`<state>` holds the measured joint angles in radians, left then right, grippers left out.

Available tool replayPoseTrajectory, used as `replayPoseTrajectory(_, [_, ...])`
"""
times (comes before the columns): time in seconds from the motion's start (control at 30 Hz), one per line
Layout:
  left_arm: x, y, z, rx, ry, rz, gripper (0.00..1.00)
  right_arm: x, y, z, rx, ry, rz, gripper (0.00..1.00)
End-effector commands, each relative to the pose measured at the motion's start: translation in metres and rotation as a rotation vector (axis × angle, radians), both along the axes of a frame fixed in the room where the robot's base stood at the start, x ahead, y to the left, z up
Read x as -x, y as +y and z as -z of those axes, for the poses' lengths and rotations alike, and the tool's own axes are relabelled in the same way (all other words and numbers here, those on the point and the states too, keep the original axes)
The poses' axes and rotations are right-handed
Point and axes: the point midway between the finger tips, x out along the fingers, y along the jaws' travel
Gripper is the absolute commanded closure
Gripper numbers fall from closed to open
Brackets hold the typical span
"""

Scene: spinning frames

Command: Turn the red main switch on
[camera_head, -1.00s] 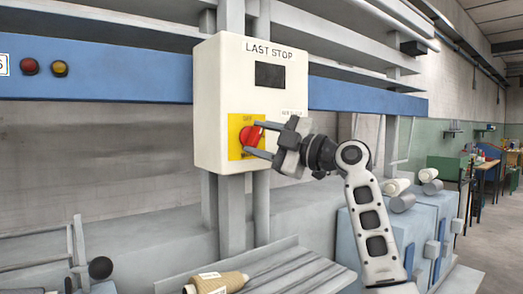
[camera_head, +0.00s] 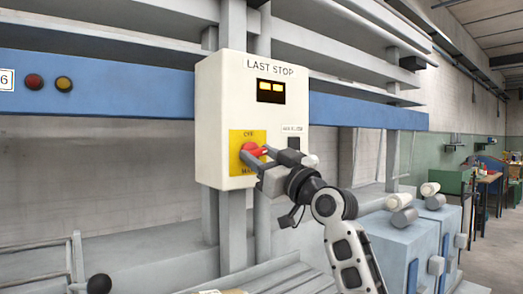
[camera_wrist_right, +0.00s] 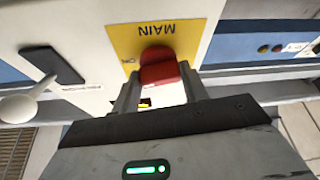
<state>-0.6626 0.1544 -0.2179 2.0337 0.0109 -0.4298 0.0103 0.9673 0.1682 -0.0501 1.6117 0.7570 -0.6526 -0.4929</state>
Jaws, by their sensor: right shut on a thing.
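The red main switch (camera_head: 252,154) sits on a yellow plate (camera_head: 237,138) on the front of a white control box (camera_head: 213,125) labelled "LAST STOP". My right gripper (camera_head: 256,158) is at the switch with its fingers around the red handle, shut on it. In the right wrist view the red handle (camera_wrist_right: 158,70) shows between the two fingers (camera_wrist_right: 160,92), under the upside-down "MAIN" text. The letters of "ON" show at the left of the plate there. The display (camera_head: 271,91) on the box is lit with amber blocks. My left gripper is not in view.
A dark switch (camera_head: 293,144) with a small label is right of the plate, close to my right gripper. A blue beam (camera_head: 100,85) with red and yellow lamps runs behind the box. Blue cabinets (camera_head: 400,245) stand at lower right.

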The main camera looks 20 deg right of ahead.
Motion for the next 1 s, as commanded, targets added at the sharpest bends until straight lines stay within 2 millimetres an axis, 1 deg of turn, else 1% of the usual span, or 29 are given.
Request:
replayPoseTrajectory(0.03, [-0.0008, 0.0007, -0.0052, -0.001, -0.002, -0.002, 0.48, -0.0006, 0.0013, 0.0002, -0.029, 0.018, -0.002, 0.79])
replayPoseTrajectory(0.1, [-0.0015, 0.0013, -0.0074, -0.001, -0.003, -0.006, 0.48, -0.0005, 0.0014, 0.0002, -0.067, 0.032, -0.002, 0.79])
replayPoseTrajectory(0.4, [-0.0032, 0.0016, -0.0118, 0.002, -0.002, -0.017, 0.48, -0.0005, 0.0017, 0.0022, -0.17, 0.071, -0.001, 0.79])
replayPoseTrajectory(0.93, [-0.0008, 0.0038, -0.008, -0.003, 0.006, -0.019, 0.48, -0.0006, 0.0018, 0.0038, -0.193, 0.08, -0.003, 0.79])
replayPoseTrajectory(0.97, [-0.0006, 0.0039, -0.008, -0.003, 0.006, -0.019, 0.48, -0.0007, 0.0018, 0.0038, -0.193, 0.08, -0.003, 0.54])
replayPoseTrajectory(1.0, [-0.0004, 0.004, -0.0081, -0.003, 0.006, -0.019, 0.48, -0.0006, 0.0018, 0.0037, -0.193, 0.08, -0.003, 0.42])
